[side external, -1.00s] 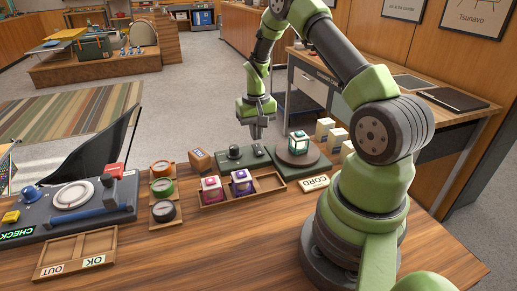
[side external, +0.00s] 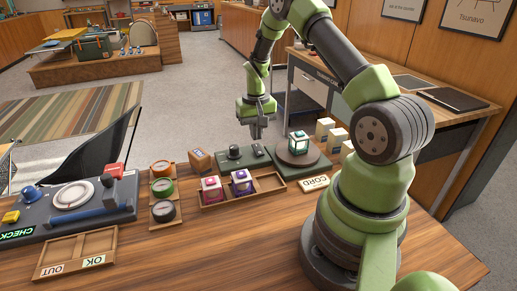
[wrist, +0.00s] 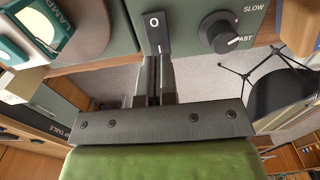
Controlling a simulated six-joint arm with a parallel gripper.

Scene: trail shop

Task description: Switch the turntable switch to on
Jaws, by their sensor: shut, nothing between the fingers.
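The turntable switch (wrist: 156,34) is a black rocker on the grey-green control panel (wrist: 190,12), with a white circle near its top end and a white line near its bottom end in the wrist view. Its tilt is hard to judge. My gripper (wrist: 152,60) is shut and empty, with its fingertips at the line end of the switch; I cannot tell whether they touch it. In the side view my gripper (side external: 257,137) points down over the panel (side external: 244,163). The round turntable (side external: 298,157) beside it carries a green-and-white lantern (side external: 298,143).
A black speed knob (wrist: 220,32), marked slow and fast, sits close beside the switch. A wooden tray (side external: 270,183) with two lanterns stands in front of the panel. A brown block (side external: 200,160) is to its left, and several pale boxes (side external: 325,127) are to the right.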

